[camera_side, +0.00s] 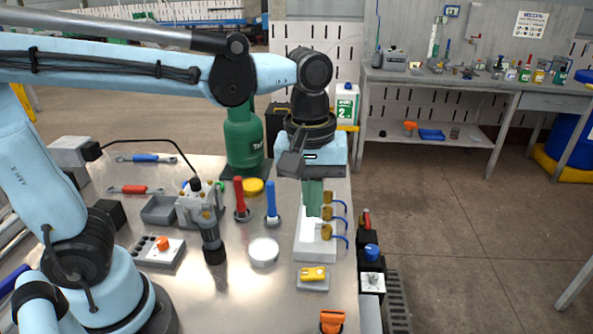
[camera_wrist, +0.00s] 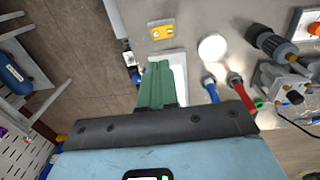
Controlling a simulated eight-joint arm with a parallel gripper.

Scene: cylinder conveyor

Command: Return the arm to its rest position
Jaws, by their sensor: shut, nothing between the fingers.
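My gripper (camera_side: 313,212) hangs from my arm over the right part of the metal table, pointing down. Its green fingers are together with nothing between them. In the side view they are in front of or above a white block (camera_side: 316,246) with brass fittings and blue hoses; I cannot tell whether they touch it. In the wrist view my gripper (camera_wrist: 157,64) shows its closed green fingers, with the white block partly hidden behind them.
Near my gripper stand a blue-handled tool (camera_side: 271,203), a red-handled tool (camera_side: 239,196), a white round dish (camera_side: 264,252) and a yellow part (camera_side: 313,274). A green bottle (camera_side: 243,138) stands behind. The table's right edge (camera_side: 352,215) is close; open floor lies beyond.

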